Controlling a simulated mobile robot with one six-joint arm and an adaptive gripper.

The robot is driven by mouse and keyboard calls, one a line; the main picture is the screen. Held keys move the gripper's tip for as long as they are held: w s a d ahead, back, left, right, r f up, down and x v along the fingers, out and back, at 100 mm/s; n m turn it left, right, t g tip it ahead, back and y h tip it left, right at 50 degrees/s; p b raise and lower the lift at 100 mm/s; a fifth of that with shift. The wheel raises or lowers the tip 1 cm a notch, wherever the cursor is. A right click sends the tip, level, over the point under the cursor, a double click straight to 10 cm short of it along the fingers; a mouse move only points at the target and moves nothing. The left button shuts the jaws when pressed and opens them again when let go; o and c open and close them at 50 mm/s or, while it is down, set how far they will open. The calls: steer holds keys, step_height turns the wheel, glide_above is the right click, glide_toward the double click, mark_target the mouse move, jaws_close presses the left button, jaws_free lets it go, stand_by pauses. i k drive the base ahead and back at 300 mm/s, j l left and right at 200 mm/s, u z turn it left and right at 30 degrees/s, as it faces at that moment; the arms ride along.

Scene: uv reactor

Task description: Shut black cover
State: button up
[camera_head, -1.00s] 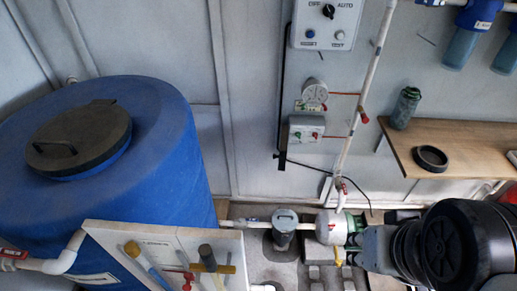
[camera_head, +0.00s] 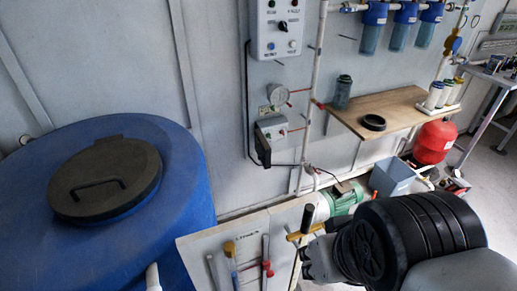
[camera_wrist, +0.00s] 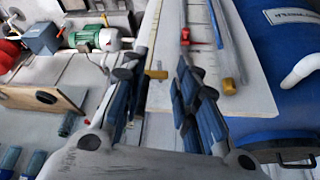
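The black cover (camera_head: 105,180) is a round lid with a bar handle. It lies on top of the blue tank (camera_head: 190,215) at the left of the head view. Whether it sits fully flush I cannot tell. Part of it also shows at the lower right of the wrist view (camera_wrist: 285,148), with its handle. My gripper (camera_wrist: 158,75) is open and empty in the wrist view, its two dark blue fingers spread apart. In the head view my gripper is at the lower middle, well to the right of the cover and tank, partly hidden by my arm.
A pale panel (camera_head: 210,252) with coloured pipes and valve handles stands between the tank and my arm. A control box (camera_head: 277,28) hangs on the wall. A green pump (camera_head: 345,197) stands behind my arm.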

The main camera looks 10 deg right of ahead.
mark_target(263, 150)
steer(key=i+l+u, duration=0.1)
steer(key=l, duration=0.35)
steer(key=i+l, duration=0.1)
steer(key=l, duration=0.35)
steer(key=i+l+u, duration=0.15)
steer(key=l, duration=0.3)
steer(key=i+l+u, duration=0.25)
steer(key=i+l, duration=0.25)
steer(key=i, duration=0.2)
steer(key=i+l+u, duration=0.25)
steer(key=i+l, duration=0.35)
